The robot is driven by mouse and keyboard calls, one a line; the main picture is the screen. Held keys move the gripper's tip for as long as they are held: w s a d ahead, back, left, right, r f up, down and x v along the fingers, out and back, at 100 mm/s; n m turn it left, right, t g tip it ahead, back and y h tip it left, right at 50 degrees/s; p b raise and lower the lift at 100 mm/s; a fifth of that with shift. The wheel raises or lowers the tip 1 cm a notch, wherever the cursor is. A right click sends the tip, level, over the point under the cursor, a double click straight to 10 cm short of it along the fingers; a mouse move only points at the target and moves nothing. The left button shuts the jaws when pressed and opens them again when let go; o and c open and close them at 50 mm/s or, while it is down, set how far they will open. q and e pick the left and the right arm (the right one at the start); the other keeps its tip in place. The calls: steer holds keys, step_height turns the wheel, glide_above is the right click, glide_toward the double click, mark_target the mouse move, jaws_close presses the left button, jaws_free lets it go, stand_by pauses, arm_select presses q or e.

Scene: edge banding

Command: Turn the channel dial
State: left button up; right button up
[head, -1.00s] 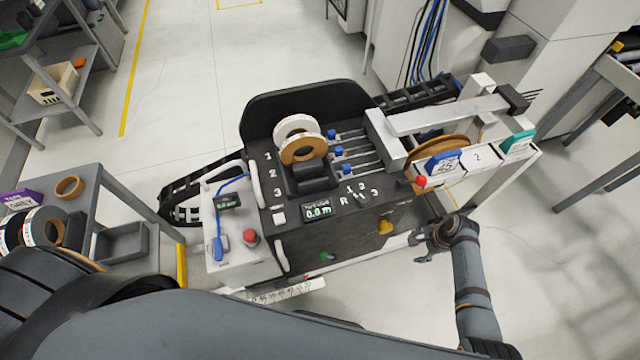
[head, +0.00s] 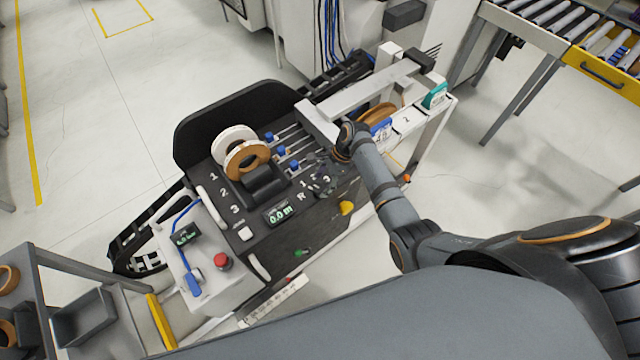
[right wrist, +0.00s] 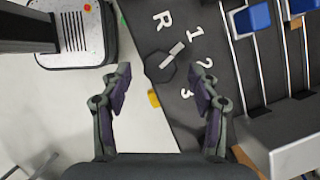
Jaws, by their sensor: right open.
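The channel dial (right wrist: 160,67) is a dark, many-sided knob with a white pointer bar, seen in the right wrist view. White marks R, 1, 2 and 3 stand around it on the black panel. The pointer bar (right wrist: 172,55) slants up and right, toward the 1. My right gripper (right wrist: 162,80) is open and empty, its two fingers on either side of the dial in this view and apart from it. In the head view my right gripper (head: 326,172) is over the dial's corner of the machine and largely covers the dial. My left gripper is not in view.
Beside the dial are a display reading 0.0 m (head: 279,213) and a yellow knob (head: 347,208). Blue-topped slides (head: 281,150) and a pale metal arm (head: 365,88) stand close behind. A red button (head: 222,261) is on the left box. Floor right of the machine is clear.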

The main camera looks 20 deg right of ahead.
steer(key=shift+x, duration=0.95)
steer(key=c, duration=1.2)
steer(key=shift+o, duration=0.2)
steer(key=shift+d, duration=0.1)
steer(key=shift+n, duration=0.3)
steer(key=shift+w+n+g, duration=0.1)
steer(key=shift+n+g, duration=0.2)
steer(key=shift+n, duration=0.3)
steer(key=shift+n+g, duration=0.5)
steer(key=shift+n, duration=0.7)
steer(key=n, duration=0.2)
steer(key=n+g+h+b, duration=0.1)
steer(key=n, duration=0.1)
steer(key=shift+w+n+g, duration=0.1)
steer(key=shift+n+g, duration=0.2)
